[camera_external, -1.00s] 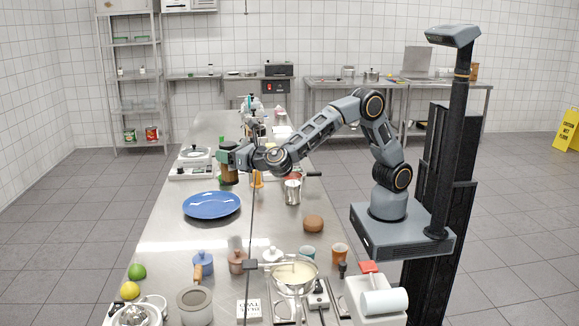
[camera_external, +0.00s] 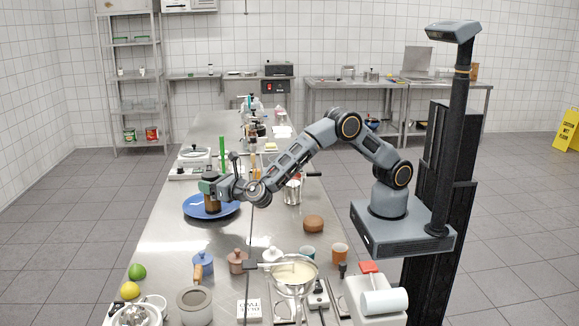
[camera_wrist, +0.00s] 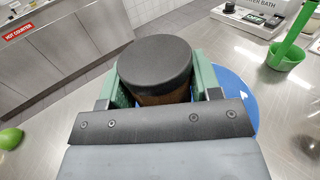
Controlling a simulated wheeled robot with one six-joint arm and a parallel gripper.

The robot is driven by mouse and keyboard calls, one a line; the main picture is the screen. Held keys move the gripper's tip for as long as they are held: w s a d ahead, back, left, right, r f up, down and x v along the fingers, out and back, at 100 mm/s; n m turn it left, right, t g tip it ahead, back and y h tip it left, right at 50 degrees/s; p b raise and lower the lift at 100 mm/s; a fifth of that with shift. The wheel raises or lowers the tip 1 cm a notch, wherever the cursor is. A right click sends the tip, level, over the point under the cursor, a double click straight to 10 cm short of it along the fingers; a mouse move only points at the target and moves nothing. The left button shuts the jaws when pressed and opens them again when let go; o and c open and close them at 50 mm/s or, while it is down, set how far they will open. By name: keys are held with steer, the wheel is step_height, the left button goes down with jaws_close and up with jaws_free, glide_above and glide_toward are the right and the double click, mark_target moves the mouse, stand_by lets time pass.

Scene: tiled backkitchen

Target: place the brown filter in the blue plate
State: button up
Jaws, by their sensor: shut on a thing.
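The brown filter (camera_external: 212,202) is a small upright cylinder with a dark top. Its dark round top (camera_wrist: 156,64) fills the middle of the wrist view, between two green fingers. My gripper (camera_external: 209,188) is shut on it. The blue plate (camera_external: 228,211) lies on the steel table, and the filter is in front of or over it in the external view. In the wrist view the plate's blue surface (camera_wrist: 238,97) shows to the right of and behind the filter. I cannot tell whether the filter's bottom touches the plate; the contact is hidden.
A green cup with a stick (camera_wrist: 286,54) stands beyond the plate. A metal cup (camera_external: 293,191) and a brown round bun (camera_external: 313,223) are to the right. Bare table lies left and in front of the plate.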

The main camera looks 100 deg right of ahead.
steer(key=shift+f+b, duration=0.35)
steer(key=shift+b, duration=0.15)
steer(key=o, duration=1)
steer(key=shift+r, duration=0.15)
steer(key=v, duration=1.2)
steer(key=shift+r+b, duration=0.3)
steer(key=shift+b, duration=0.1)
